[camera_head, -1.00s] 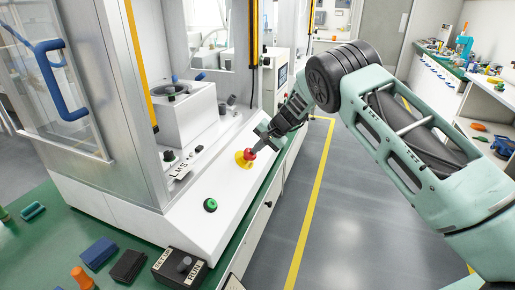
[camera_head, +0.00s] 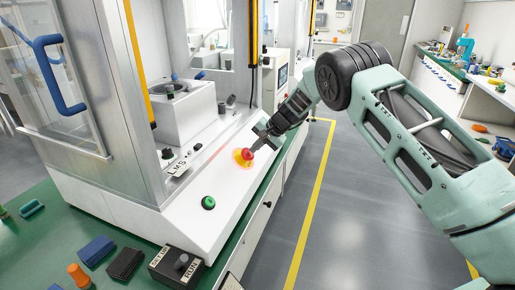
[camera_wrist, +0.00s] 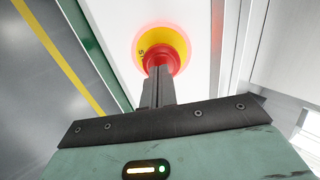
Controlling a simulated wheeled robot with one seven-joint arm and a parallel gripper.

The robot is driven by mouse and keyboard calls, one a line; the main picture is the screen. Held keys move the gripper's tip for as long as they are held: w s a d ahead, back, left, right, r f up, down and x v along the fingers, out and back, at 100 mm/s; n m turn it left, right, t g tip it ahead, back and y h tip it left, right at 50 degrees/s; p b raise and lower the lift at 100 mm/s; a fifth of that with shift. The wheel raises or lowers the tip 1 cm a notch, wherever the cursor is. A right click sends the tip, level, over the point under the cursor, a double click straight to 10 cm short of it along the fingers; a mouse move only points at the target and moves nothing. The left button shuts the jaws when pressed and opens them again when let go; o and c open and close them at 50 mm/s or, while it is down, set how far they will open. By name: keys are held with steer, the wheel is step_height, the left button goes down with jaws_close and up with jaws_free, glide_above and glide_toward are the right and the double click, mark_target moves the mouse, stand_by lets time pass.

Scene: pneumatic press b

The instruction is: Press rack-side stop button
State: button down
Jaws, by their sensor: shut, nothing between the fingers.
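The red stop button (camera_head: 247,153) sits on a yellow collar on the sloped white front panel (camera_head: 222,177) of the press. My gripper (camera_head: 254,148) reaches it from the upper right, its fingers shut and empty, the tips at the red cap. In the wrist view the red button (camera_wrist: 160,60) with its yellow ring lies straight ahead of the closed fingers (camera_wrist: 158,76), which overlap its near edge and seem to touch it. A reddish glow surrounds the yellow ring. The exact contact point is hidden behind the fingers.
A green button (camera_head: 208,203) is on the same panel, lower left. A SETUP/RUN switch box (camera_head: 177,265), a blue block (camera_head: 97,251) and a dark block (camera_head: 125,263) lie on the green bench. A blue-handled glass door (camera_head: 60,75) stands at left. Open floor is at right.

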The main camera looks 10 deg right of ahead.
steer(key=b+v, duration=0.2)
steer(key=v, duration=1)
steer(key=shift+d+r, duration=0.2)
steer(key=shift+r, duration=0.1)
steer(key=s+a+r+n+g+h, duration=0.1)
steer(key=s+a+r+n, duration=0.15)
steer(key=s+a, duration=0.45)
steer(key=s+a+r+n+g, duration=0.1)
steer(key=s+a+n+g, duration=0.15)
steer(key=s, duration=0.95)
steer(key=s+a+r+n+g+h, duration=0.1)
steer(key=s+a+r+n, duration=0.15)
steer(key=s+a, duration=0.5)
steer(key=s+d+f+n+h, duration=0.1)
steer(key=s+d+n, duration=0.2)
steer(key=s, duration=0.9)
steer(key=s+d+f+n+h, duration=0.2)
steer(key=s+n, duration=0.2)
steer(key=s, duration=0.8)
steer(key=shift+s+d+h, duration=0.15)
steer(key=shift+d+h, duration=0.15)
steer(key=shift+d, duration=0.1)
steer(key=shift+a+f, duration=0.1)
steer(key=shift+f, duration=0.05)
